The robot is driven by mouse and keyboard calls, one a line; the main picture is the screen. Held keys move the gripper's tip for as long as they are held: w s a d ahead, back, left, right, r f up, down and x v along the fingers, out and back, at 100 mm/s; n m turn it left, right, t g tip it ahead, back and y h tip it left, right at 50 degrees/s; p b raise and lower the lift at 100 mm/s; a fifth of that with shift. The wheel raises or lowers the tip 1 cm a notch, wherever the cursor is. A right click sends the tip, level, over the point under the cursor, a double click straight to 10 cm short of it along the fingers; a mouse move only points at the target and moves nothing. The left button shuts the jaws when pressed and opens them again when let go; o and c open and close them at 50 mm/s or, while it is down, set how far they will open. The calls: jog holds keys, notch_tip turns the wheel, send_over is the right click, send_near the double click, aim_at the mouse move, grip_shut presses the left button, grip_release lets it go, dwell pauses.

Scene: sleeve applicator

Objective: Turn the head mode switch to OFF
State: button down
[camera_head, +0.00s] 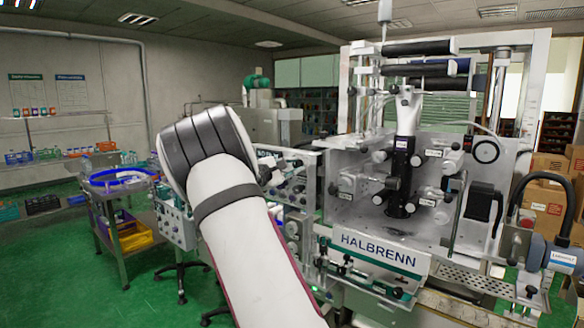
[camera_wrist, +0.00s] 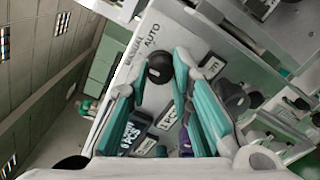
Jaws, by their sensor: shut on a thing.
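In the wrist view, a round black knob (camera_wrist: 160,69) sits on a pale panel (camera_wrist: 178,35) next to printed words MANUAL and AUTO. It looks like the head mode switch; no OFF mark is readable, and its pointer direction cannot be made out. My gripper (camera_wrist: 159,66) has teal-padded fingers on either side of the knob and is shut on it. In the head view my arm hides the gripper and the knob; part of the machine's control panel (camera_head: 292,182) shows to the right of the arm.
Another dark knob (camera_wrist: 232,97) and small labels lie close to the right finger. The white HALBRENN machine (camera_head: 380,250) fills the right side. A cart (camera_head: 122,232) with a blue-rimmed tray stands at the left. Green floor (camera_head: 60,280) is open at front left.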

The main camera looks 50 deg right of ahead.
jog(key=n, duration=0.4)
jog(key=shift+n, duration=0.3)
jog(key=shift+n+p, duration=0.35)
jog(key=shift+n, duration=1.45)
jog(key=c, duration=1.4)
grip_release()
jog(key=a, duration=0.8)
jog(key=s+a, duration=0.1)
jog(key=a, duration=0.3)
